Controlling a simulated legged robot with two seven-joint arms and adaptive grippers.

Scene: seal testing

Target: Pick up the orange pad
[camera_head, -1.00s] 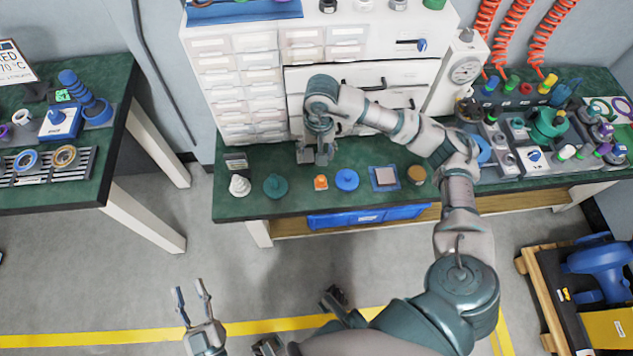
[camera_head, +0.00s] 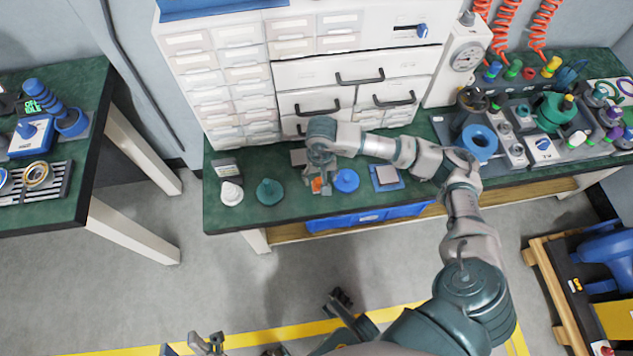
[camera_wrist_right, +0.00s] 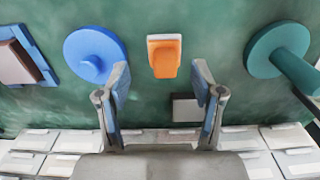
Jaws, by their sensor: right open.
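The orange pad (camera_head: 317,185) lies on the green workbench, between a teal knobbed disc and a blue knobbed disc. In the right wrist view the orange pad (camera_wrist_right: 164,56) has a pale base and sits beyond the fingertips, centred between them. My right gripper (camera_head: 318,180) is over it and partly covers it in the head view. In the right wrist view the right gripper (camera_wrist_right: 161,88) is open with nothing between its fingers. My left gripper (camera_head: 206,344) is low at the bottom edge, away from the bench, partly cut off; its two fingers stand apart and look empty.
The blue disc (camera_wrist_right: 95,53) and the teal disc (camera_wrist_right: 280,52) stand on either side. A small grey block (camera_wrist_right: 186,107) lies near the drawers. A blue square plate (camera_head: 387,178) and a white piece (camera_head: 231,193) also sit on the bench. White drawers (camera_head: 335,100) rise behind.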

